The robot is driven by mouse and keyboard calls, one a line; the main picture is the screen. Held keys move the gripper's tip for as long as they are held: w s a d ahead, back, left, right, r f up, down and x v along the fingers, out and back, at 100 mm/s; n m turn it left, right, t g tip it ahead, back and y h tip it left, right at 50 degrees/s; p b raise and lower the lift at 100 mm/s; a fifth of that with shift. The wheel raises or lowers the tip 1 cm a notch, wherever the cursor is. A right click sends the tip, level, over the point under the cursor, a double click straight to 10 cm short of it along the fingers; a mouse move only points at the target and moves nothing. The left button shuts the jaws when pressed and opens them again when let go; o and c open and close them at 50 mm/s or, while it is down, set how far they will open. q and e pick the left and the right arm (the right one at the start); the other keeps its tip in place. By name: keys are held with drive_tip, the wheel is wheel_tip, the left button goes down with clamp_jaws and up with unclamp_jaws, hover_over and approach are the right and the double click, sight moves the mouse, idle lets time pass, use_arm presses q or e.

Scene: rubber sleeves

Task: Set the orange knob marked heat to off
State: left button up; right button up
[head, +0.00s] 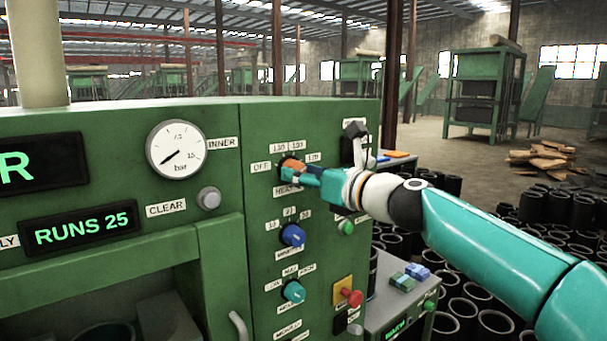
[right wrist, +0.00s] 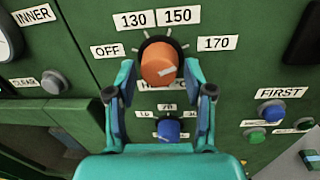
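The orange heat knob (right wrist: 158,62) is on the green panel, with labels OFF (right wrist: 107,51), 130, 150 and 170 around it from left to right. A white mark shows on the lower right of its face; I cannot tell surely which label it points to. The HEAT label below is partly hidden. My right gripper (right wrist: 160,74) has its fingers apart, one on each side of the knob, with gaps visible on both sides. In the head view my right gripper (head: 292,170) is at the panel and covers most of the knob (head: 290,163). My left gripper is not in view.
Below are a blue knob (head: 292,235) and a teal knob (head: 293,292). A red button (head: 353,298) on yellow, a green button (head: 346,227) and a black switch (head: 352,150) are to the right. A pressure gauge (head: 176,149) is on the left.

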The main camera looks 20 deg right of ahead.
drive_tip(key=c, duration=0.7)
drive_tip(key=shift+c, duration=0.2)
